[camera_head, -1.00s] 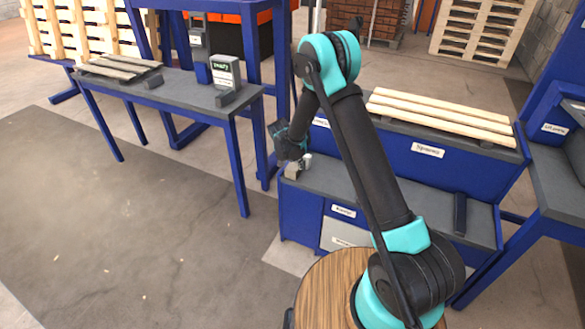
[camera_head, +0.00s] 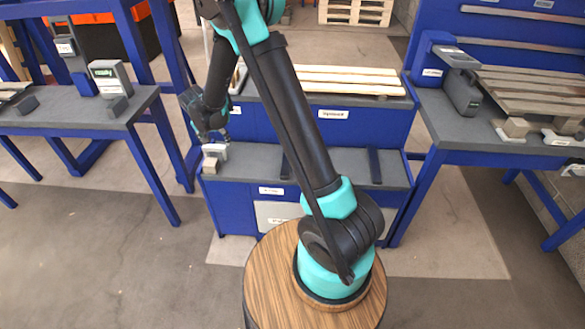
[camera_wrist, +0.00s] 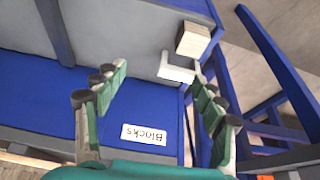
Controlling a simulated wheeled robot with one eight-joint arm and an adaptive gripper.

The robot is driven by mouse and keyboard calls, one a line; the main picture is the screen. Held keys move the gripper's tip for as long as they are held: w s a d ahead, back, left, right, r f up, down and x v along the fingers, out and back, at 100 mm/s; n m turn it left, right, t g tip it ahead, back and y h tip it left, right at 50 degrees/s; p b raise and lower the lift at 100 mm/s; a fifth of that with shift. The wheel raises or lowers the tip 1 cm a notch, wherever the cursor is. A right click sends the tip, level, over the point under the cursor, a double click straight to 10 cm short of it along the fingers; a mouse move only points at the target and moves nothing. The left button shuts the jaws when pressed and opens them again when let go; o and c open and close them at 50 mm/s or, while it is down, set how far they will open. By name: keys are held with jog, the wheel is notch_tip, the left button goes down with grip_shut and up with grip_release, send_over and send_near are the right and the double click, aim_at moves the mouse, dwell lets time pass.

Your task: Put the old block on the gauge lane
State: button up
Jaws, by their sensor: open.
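A tan block (camera_head: 210,165) sits at the left end of the grey bench top (camera_head: 252,178), and a white angled piece (camera_head: 216,150) is beside it. In the wrist view the block (camera_wrist: 193,39) and the white piece (camera_wrist: 177,68) lie beyond my fingertips. My gripper (camera_wrist: 160,76) is open and empty, its fingers spread, pointing toward the bench end; in the head view it hangs just above the block. Whether this is the old block, I cannot tell. No label I can read names the gauge lane.
A "Blocks" label (camera_wrist: 144,134) is on the blue bench front. A left table (camera_head: 75,112) carries a device (camera_head: 110,78) with a green display. Wooden slats (camera_head: 340,80) lie behind the bench. The right table (camera_head: 455,130) holds a grey device (camera_head: 462,95). The floor between the tables is clear.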

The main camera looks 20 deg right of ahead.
jog(key=s+d+r+n, duration=0.1)
jog(key=s+d+r, duration=0.4)
jog(key=s+d, duration=0.25)
jog(key=s+d+r+n, duration=0.1)
jog(key=s+d+r, duration=0.3)
jog(key=s+d, duration=0.8)
jog(key=s, duration=0.4)
jog(key=s+d+f+n+y, duration=0.1)
jog(key=s+d, duration=0.3)
jog(key=s, duration=0.4)
jog(key=shift+d, duration=0.25)
